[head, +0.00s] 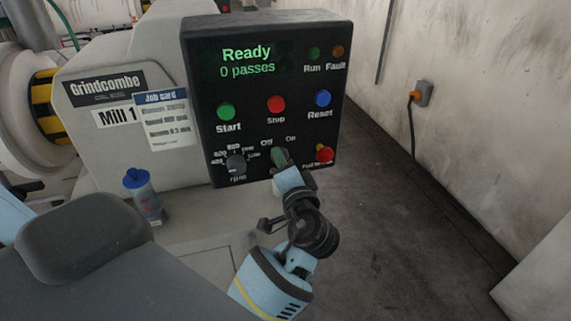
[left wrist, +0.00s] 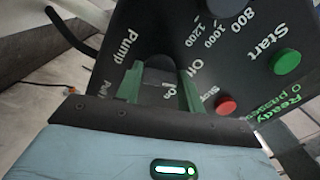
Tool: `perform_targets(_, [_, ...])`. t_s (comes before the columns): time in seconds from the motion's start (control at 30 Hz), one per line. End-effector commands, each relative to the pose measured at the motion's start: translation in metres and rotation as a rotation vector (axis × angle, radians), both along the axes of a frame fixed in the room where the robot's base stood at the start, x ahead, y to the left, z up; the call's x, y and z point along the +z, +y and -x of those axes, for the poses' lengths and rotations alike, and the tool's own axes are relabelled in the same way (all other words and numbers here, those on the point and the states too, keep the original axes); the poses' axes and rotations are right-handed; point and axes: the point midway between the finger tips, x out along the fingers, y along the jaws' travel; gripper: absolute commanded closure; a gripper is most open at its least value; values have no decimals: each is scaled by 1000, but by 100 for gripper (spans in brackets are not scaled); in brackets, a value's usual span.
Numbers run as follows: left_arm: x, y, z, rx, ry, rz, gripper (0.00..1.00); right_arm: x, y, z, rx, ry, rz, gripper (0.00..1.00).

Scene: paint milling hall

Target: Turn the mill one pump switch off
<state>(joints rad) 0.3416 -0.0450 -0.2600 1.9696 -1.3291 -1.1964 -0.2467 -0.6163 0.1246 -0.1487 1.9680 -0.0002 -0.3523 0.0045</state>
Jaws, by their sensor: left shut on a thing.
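The black control panel (head: 262,85) of Mill 1 faces me, its screen reading "Ready, 0 passes". The pump switch sits low on it, below the "Off" and "On" labels, mostly hidden behind my left gripper (head: 281,158) in the head view. In the left wrist view the switch (left wrist: 158,76) is a dark knob between the two green fingers of my left gripper (left wrist: 159,84), which is shut on it. Which way the switch points I cannot tell. My right gripper is not in view.
The rpm dial (head: 236,164) is just left of the pump switch, and a red button (head: 324,154) just right. Start (head: 226,111), Stop (head: 276,104) and Reset (head: 323,98) buttons are above. A blue-capped bottle (head: 142,194) stands left of my arm. Floor (head: 400,230) at right is clear.

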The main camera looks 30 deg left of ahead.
Motion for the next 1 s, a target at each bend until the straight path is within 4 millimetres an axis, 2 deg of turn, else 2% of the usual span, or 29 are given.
perform_targets(0.03, [-4, -1, 0, -1, -17, 23, 85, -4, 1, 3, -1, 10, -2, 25])
perform_targets(0.33, [-3, -1, 0, -1, -113, 100, 85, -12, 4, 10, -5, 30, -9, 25])
perform_targets(0.9, [-1, -1, 0, -2, -139, 122, 85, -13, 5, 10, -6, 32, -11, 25])
perform_targets(0.93, [-1, -1, 0, -2, -139, 122, 59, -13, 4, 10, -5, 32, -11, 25])
perform_targets(1.0, [-1, -1, 0, -2, -138, 121, 50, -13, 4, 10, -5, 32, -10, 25])
